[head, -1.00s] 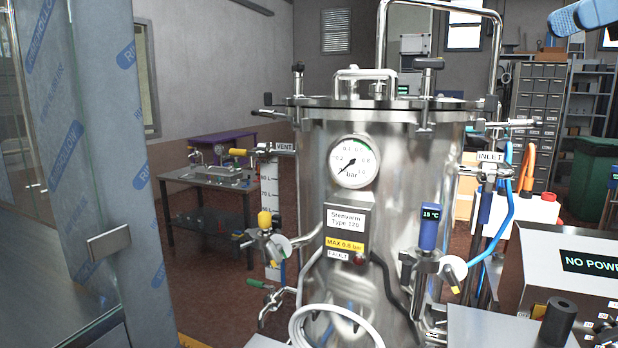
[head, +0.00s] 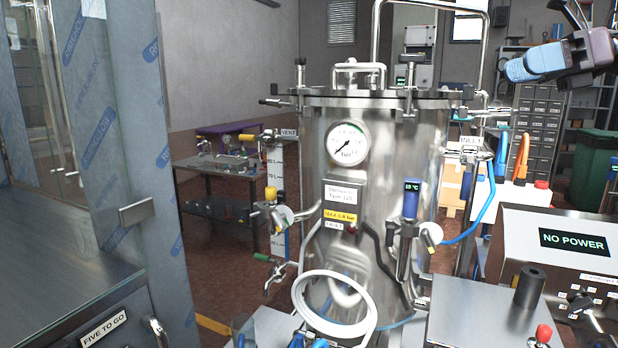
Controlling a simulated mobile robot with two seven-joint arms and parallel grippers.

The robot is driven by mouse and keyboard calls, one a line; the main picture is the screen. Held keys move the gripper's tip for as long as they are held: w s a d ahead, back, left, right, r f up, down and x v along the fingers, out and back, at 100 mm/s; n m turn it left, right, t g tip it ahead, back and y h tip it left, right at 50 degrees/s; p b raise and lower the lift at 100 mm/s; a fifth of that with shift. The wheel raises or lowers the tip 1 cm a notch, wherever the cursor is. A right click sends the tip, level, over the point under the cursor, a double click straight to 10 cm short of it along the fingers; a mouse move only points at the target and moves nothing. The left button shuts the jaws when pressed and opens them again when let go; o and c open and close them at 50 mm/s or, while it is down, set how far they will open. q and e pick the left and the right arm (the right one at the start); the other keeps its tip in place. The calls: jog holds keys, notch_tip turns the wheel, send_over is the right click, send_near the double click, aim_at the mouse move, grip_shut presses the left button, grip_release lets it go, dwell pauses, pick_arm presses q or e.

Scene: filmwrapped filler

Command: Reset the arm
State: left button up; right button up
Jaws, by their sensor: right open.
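My right gripper (head: 574,10) is at the top right corner of the head view. Its dark fingers point up and stand apart, with nothing seen between them. The dark wrist and blue arm link below are raised well clear of the steel vessel (head: 420,150) and to the right of its lid. The fingertips are close to the picture's top edge. My left gripper is not in view.
The vessel has a pressure gauge (head: 347,143), side valves and a coiled white hose (head: 300,290). A film-wrapped cabinet (head: 100,130) stands at left. A control box reading NO POWER (head: 573,241) is at lower right. Drawers (head: 538,120) stand behind the arm.

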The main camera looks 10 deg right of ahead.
jog(key=w+a+f+m+t+y, duration=0.1)
jog(key=w+a+f+m+y, duration=0.2)
jog(key=f, duration=0.6)
jog(key=w+a+f+m+t+y, duration=0.1)
jog(key=w+a+f+m, duration=0.2)
jog(key=f, duration=0.6)
notch_tip(320, 180, down, 24)
jog(key=s+a+m+t+h, duration=0.1)
jog(key=m+t+h, duration=0.1)
jog(key=m+t, duration=0.6)
jog(key=s+r+m+t+h, duration=0.1)
jog(key=s+m+t+h, duration=0.2)
jog(key=m, duration=0.8)
jog(key=s+a+f+m+g+h, duration=0.2)
jog(key=s+f+m+h, duration=0.5)
jog(key=s+f+m, duration=0.4)
jog(key=s+a+f+m+g+h, duration=0.2)
jog(key=s+f+m+h, duration=0.5)
jog(key=s+f+m, duration=0.5)
jog(key=s+f, duration=0.3)
jog(key=f, duration=0.5)
jog(key=shift+s+f+g, duration=0.15)
jog(key=shift+f+g, duration=0.1)
jog(key=shift+g, duration=0.15)
jog(key=shift+a, duration=0.1)
jog(key=shift+c, duration=0.3)
